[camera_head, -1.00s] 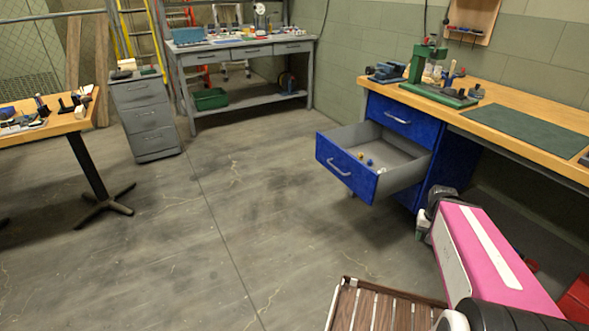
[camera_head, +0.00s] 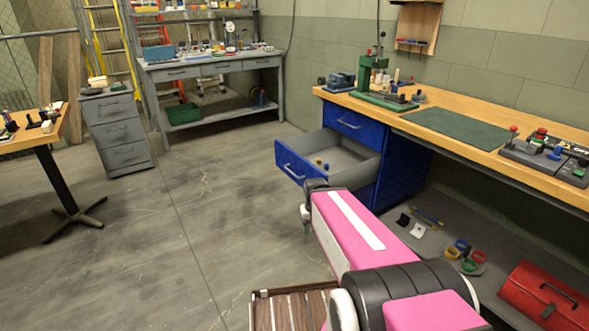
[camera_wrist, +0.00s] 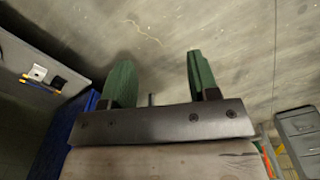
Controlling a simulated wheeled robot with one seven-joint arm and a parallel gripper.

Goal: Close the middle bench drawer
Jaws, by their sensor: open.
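The blue middle bench drawer (camera_head: 289,167) is pulled well out of the blue pedestal under the wooden workbench. Its front has a pale handle, and a few small yellow and blue items lie inside. The top drawer (camera_head: 344,119) above it is shut. My gripper (camera_wrist: 158,62) shows two green fingers in the wrist view, apart with nothing between them. In the head view the arm's end is in front of and below the open drawer, seemingly pointing down; the fingers are mostly hidden there. I cannot tell whether it touches the drawer.
The wooden benchtop (camera_head: 480,147) holds a green press (camera_head: 372,80) and a dark mat (camera_head: 455,129). A red toolbox (camera_head: 545,293) and coloured rings (camera_head: 465,257) lie under the bench. A grey cabinet (camera_head: 117,132) stands at left. The floor left of the drawer is clear.

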